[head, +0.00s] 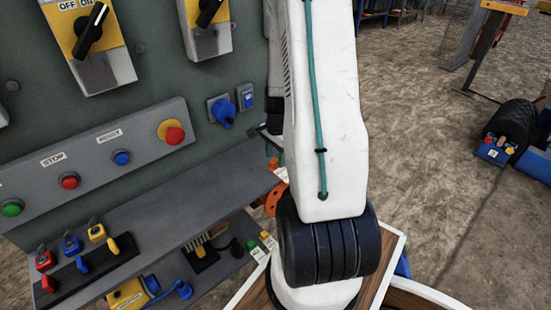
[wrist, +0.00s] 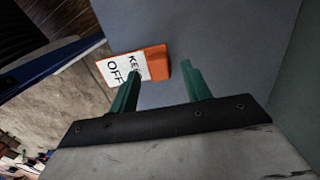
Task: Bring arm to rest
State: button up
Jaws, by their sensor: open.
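My gripper (wrist: 161,71) shows in the wrist view, with its two green fingers apart and nothing held between them. An orange and white sign (wrist: 152,60), partly reading "OFF", is just beyond the fingertips, and the left finger covers part of it. The sign is against or near a grey surface (wrist: 230,45); I cannot tell whether a finger touches it. In the head view my white arm runs down the middle to a black ribbed joint.
In the head view, a green-grey panel (head: 150,75) on the left carries two rotary switches and a button box (head: 95,162). A grey shelf (head: 180,215) below holds locks and tags. A wheeled item (head: 511,128) stands at right. Open floor (head: 420,130) lies between.

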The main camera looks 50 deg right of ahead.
notch_tip(320, 180, up, 6)
jog(key=shift+d+r, duration=0.15)
jog(key=shift+r, duration=0.1)
